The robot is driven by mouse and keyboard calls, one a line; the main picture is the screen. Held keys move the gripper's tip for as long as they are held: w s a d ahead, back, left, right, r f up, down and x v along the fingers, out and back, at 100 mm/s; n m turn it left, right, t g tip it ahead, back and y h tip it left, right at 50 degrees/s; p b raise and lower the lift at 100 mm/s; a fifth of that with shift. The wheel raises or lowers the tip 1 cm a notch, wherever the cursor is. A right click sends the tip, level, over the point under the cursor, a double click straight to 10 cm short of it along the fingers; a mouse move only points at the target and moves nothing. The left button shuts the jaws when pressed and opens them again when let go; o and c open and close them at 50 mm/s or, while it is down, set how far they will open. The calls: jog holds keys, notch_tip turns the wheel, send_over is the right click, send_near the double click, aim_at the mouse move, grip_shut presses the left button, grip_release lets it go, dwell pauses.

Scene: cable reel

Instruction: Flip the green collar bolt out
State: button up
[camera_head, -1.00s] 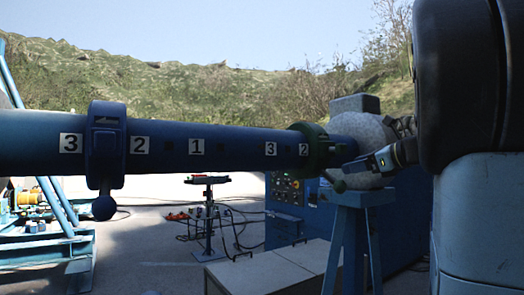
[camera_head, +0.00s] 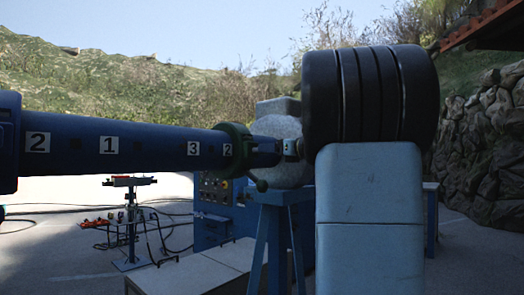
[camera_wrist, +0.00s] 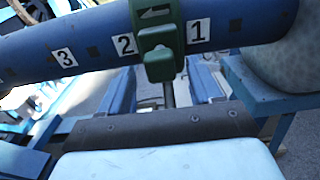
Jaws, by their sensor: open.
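The green collar (camera_head: 232,150) sits around the blue tube (camera_head: 160,147), between the marks 2 and 1 in the wrist view (camera_wrist: 160,40). In the wrist view the thin lever stem (camera_wrist: 168,95) runs down below the collar block. My gripper (camera_wrist: 163,78) is open, its two blue fingers appearing on either side of the stem. I cannot tell if either touches it. In the head view my arm hides most of the gripper.
A blue collar (camera_head: 8,140) is at the left picture edge. A grey rounded end piece (camera_head: 284,148) and blue trestle (camera_head: 272,197) stand by the tube's right end. A blue control cabinet (camera_head: 210,215), grey box (camera_head: 190,275) and tool stand (camera_head: 130,220) are below.

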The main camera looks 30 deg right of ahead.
jog(key=shift+x, duration=1.9)
grip_shut()
